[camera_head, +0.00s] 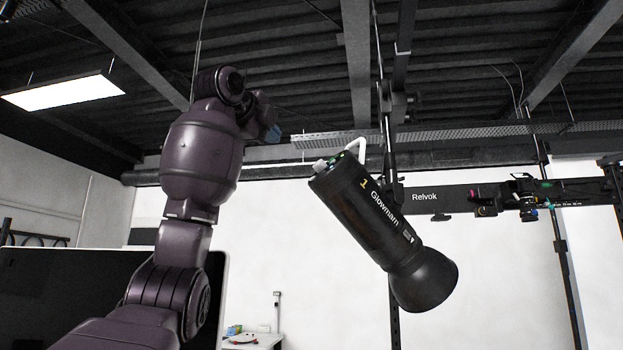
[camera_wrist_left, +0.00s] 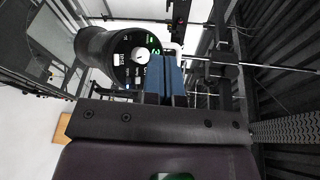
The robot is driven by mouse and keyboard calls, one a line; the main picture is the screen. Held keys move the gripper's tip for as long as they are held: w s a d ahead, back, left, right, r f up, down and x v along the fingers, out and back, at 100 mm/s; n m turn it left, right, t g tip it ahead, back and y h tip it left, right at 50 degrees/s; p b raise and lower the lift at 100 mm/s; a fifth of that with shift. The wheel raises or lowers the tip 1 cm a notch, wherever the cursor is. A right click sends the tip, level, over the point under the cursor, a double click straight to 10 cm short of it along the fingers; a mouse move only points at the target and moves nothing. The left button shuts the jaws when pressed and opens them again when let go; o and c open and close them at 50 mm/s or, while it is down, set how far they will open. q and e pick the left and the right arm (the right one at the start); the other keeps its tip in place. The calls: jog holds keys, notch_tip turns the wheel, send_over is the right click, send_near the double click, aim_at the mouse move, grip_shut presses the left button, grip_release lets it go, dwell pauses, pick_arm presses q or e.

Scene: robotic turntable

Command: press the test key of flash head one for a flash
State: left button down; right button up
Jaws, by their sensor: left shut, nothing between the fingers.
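Flash head one (camera_head: 385,222) is a black cylinder marked "1 Glowmarn", hung tilted from a stand with its wide mouth down to the right. Its rear panel (camera_head: 330,161) faces up and left, with green lights. In the left wrist view the rear panel (camera_wrist_left: 133,60) shows a white round knob (camera_wrist_left: 140,56), small keys and green lights. I cannot tell which is the test key. My left gripper (camera_head: 272,134) is above and left of the panel, apart from it in the head view. In the wrist view its blue fingers (camera_wrist_left: 165,78) are shut and empty, overlapping the panel's right edge.
A black rail marked "Relvok" (camera_head: 450,198) with a camera (camera_head: 527,196) runs to the right. A vertical stand pole (camera_head: 386,120) rises behind the flash head. A ceiling light (camera_head: 64,91) hangs upper left. A small white table (camera_head: 252,341) stands far below.

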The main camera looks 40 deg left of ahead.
aim_at(313, 179)
pick_arm(q)
jog(key=w+d+f+b, duration=0.2)
jog(key=w+f, duration=0.4)
jog(key=shift+d+b, duration=0.15)
jog(key=shift+b, duration=0.15)
pick_arm(e)
jog(key=shift+w+a+f, duration=0.25)
jog(key=shift+w+f, duration=0.25)
jog(key=shift+w, duration=0.15)
pick_arm(q)
jog(key=shift+w+r, duration=0.1)
dwell(0.8)
jog(key=shift+w, duration=0.15)
dwell(0.6)
jog(key=shift+w+d+f, duration=0.1)
jog(key=shift+w+f, duration=0.05)
jog(key=shift+f, duration=0.15)
jog(key=shift+w+d+f, duration=0.1)
jog(key=shift+w+f, duration=0.15)
jog(key=shift+f, duration=0.05)
dwell(1.0)
jog(key=shift+r, duration=0.1)
jog(key=shift+s+a+r+p, duration=0.2)
jog(key=shift+s+r+p, duration=0.25)
jog(key=shift+s, duration=0.1)
pick_arm(e)
jog(key=shift+r, duration=0.4)
